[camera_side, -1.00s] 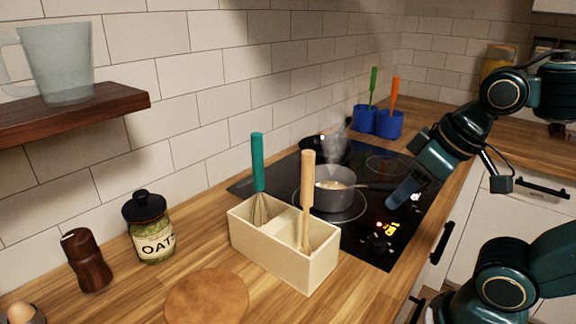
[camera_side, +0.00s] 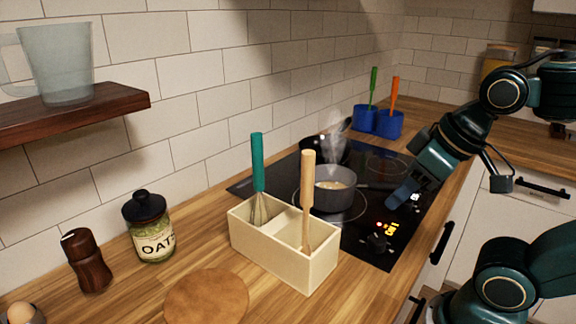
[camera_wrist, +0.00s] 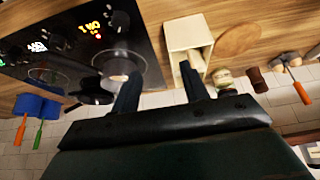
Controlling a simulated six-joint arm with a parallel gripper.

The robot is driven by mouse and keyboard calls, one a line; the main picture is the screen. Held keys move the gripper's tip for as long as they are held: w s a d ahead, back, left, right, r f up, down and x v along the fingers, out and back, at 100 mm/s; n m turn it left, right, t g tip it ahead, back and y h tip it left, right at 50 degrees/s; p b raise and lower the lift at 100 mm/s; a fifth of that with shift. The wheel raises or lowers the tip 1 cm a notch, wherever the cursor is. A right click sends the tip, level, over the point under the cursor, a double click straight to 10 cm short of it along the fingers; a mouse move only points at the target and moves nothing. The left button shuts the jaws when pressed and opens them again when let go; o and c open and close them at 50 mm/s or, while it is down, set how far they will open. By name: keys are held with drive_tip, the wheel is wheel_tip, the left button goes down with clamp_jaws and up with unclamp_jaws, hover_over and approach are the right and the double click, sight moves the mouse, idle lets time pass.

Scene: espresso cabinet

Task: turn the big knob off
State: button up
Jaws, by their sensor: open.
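A black knob (camera_side: 378,243) sits on the front part of the black cooktop, beside a lit red and yellow readout (camera_side: 386,228). In the wrist view a round dark knob (camera_wrist: 120,20) shows near the top, next to the lit readout (camera_wrist: 91,28). Another dark knob (camera_wrist: 60,42) lies to its left by a white readout (camera_wrist: 38,46). My gripper (camera_side: 398,197) is above the right front of the cooktop, apart from the front knob. Its two fingers (camera_wrist: 160,86) are spread and empty in the wrist view. Which way the knob points is too small to tell.
A grey pot (camera_side: 334,190) steams on the cooktop (camera_side: 352,237), its handle reaching toward my gripper. A cream utensil box (camera_side: 285,262) with a whisk and a wooden-handled tool stands left of the knob. Blue cups (camera_side: 388,125) stand behind.

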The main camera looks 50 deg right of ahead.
drive_tip(key=shift+o, duration=1.1)
drive_tip(key=m+g, duration=0.6)
drive_tip(key=m, duration=0.4)
hover_over(378, 238)
wheel_tip(378, 238, down, 5)
drive_tip(key=shift+r, duration=0.1)
drive_tip(key=shift+f, duration=6.9)
drive_tip(key=c, duration=1)
